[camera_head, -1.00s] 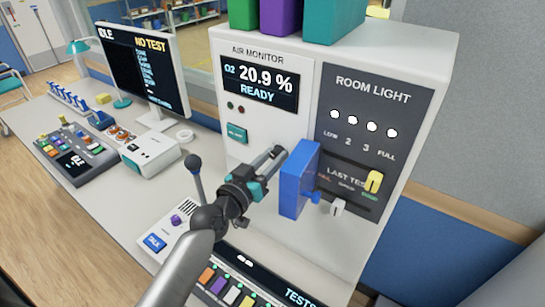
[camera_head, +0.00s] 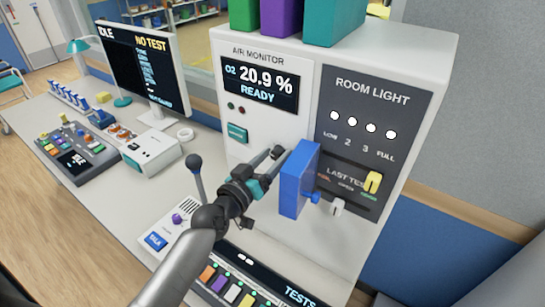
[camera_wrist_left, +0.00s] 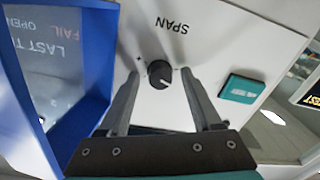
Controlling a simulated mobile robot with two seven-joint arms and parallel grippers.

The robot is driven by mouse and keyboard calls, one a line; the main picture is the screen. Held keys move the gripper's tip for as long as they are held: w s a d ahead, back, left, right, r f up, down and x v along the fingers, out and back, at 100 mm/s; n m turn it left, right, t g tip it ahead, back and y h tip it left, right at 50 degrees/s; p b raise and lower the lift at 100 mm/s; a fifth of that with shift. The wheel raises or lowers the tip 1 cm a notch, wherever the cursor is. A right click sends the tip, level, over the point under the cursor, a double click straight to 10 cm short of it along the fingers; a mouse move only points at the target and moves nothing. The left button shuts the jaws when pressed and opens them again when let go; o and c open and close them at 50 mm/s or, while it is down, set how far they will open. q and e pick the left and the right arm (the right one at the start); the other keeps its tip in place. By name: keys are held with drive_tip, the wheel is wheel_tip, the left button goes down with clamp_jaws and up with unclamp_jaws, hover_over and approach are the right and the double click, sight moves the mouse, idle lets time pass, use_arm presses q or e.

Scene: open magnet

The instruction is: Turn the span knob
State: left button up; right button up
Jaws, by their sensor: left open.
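The span knob (camera_wrist_left: 160,75) is a small round black knob on the white panel, below the upside-down word SPAN in the left wrist view. My left gripper (camera_wrist_left: 160,82) is open, with one finger on each side of the knob. I see a gap beside the knob on both sides, and cannot tell how far the tips are from the panel. In the head view my left gripper (camera_head: 274,155) reaches the air monitor front (camera_head: 238,148), left of the blue flap. The knob is hidden there behind the gripper. My right gripper is not in view.
A blue box-like flap (camera_head: 300,180) stands out close to the right of the left gripper; its blue frame (camera_wrist_left: 75,110) fills the left of the wrist view. A teal button (camera_head: 237,133) is on the panel to the left. A lever (camera_head: 195,175) rises from the desk near my arm.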

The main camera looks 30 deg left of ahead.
use_arm(q)
drive_tip(key=s+a+b, duration=0.1)
drive_tip(key=s+b, duration=0.1)
drive_tip(key=s, duration=1.3)
drive_tip(key=shift+a, duration=0.3)
drive_tip(key=shift+s, duration=0.1)
